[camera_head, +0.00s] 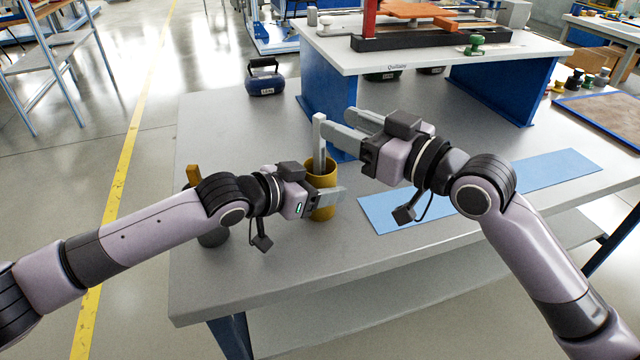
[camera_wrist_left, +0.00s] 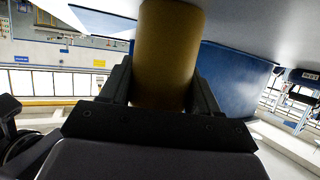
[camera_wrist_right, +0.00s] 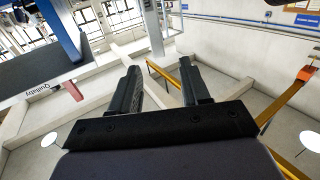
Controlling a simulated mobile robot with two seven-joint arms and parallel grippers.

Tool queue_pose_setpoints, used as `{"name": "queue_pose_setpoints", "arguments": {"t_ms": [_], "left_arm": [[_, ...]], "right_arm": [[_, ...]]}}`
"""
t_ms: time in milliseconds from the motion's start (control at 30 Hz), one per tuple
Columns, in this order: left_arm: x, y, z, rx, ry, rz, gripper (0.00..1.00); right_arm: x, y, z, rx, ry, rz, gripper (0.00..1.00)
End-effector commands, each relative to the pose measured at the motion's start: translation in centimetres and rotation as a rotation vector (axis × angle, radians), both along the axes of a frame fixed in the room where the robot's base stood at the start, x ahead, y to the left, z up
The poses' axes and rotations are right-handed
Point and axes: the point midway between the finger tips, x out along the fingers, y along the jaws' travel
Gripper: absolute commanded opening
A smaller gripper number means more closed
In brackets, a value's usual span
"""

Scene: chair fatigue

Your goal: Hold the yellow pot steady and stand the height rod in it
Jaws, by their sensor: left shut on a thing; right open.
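The yellow pot (camera_head: 322,212) stands on the grey table. My left gripper (camera_head: 326,193) is shut on its side, and the left wrist view shows the pot (camera_wrist_left: 166,55) between both fingers. The grey height rod (camera_head: 319,145) stands roughly upright with its lower end inside the pot's mouth; its foot is hidden by the wall. My right gripper (camera_head: 337,122) is open, just right of the rod's upper part, one fingertip close to it. I cannot tell whether they touch. In the right wrist view the open fingers (camera_wrist_right: 158,88) have nothing clearly between them.
A light blue mat (camera_head: 480,190) lies right of the pot. A raised white shelf (camera_head: 440,55) on blue supports stands behind, carrying a red and orange apparatus. A dark blue weight (camera_head: 265,82) sits at the back left. A dark cup is partly hidden behind my left arm.

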Motion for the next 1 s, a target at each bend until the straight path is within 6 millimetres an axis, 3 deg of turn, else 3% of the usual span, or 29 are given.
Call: {"name": "queue_pose_setpoints", "arguments": {"t_ms": [400, 967, 1000], "left_arm": [[0.0, 0.0, 0.0, 0.000, 0.000, 0.000, 0.29], [0.0, 0.0, 0.0, 0.000, 0.000, 0.000, 0.29], [0.0, 0.0, 0.0, 0.000, 0.000, 0.000, 0.71]], "right_arm": [[-4.8, -5.4, -0.1, -0.003, 0.000, -0.002, 0.46], [-5.9, -6.6, 0.0, 0.001, -0.001, -0.001, 0.46], [-5.9, -6.6, 0.0, 0.000, -0.001, -0.001, 0.46]]}}
